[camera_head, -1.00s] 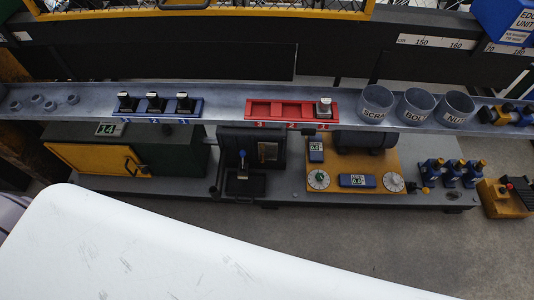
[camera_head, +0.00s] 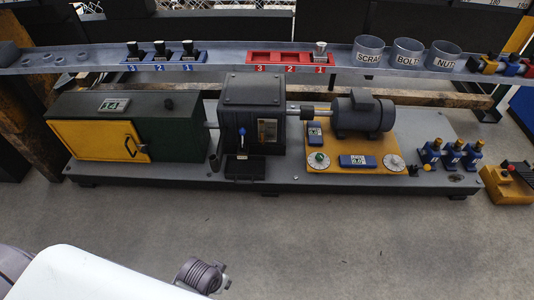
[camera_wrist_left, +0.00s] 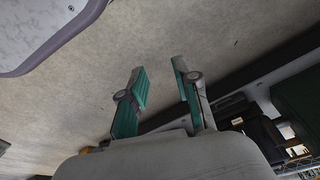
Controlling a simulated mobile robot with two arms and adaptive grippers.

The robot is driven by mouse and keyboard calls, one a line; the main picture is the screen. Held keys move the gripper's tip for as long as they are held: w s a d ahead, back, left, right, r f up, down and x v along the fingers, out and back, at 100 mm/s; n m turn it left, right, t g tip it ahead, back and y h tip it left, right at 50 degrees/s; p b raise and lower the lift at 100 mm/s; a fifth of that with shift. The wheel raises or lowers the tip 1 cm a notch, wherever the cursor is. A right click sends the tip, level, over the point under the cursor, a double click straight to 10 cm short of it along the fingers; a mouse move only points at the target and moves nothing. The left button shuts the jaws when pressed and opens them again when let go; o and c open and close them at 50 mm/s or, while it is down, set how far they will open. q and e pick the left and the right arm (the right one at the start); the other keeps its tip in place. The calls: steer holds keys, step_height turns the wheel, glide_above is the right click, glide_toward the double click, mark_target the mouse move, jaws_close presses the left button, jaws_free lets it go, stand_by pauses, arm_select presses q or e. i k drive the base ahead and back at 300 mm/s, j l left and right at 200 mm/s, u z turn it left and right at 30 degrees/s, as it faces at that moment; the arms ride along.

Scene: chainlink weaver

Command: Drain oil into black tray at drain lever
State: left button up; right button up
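The black gearbox (camera_head: 252,100) stands mid-bench in the head view, with a sight window (camera_head: 267,131) on its front. The drain lever (camera_head: 242,133), with a blue knob, stands upright at its front. The black tray (camera_head: 245,168) sits below the lever; I cannot tell whether it holds oil. My left gripper (camera_wrist_left: 158,80) shows in the left wrist view, open and empty above the floor. The gearbox front shows dark at the lower right there (camera_wrist_left: 264,135), apart from the fingers. My right gripper is in neither view.
A green cabinet with a yellow door (camera_head: 98,139) stands left of the gearbox. A motor (camera_head: 363,113) and yellow dial panel (camera_head: 350,152) stand right. A shelf (camera_head: 220,60) with fuse holders and bins runs above. The floor in front (camera_head: 330,230) is clear.

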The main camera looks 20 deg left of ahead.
mark_target(242, 131)
steer(key=i+u, duration=0.3)
steer(key=i, duration=0.35)
steer(key=i+l+u, duration=0.2)
steer(key=i+u, duration=0.15)
steer(key=i, duration=0.25)
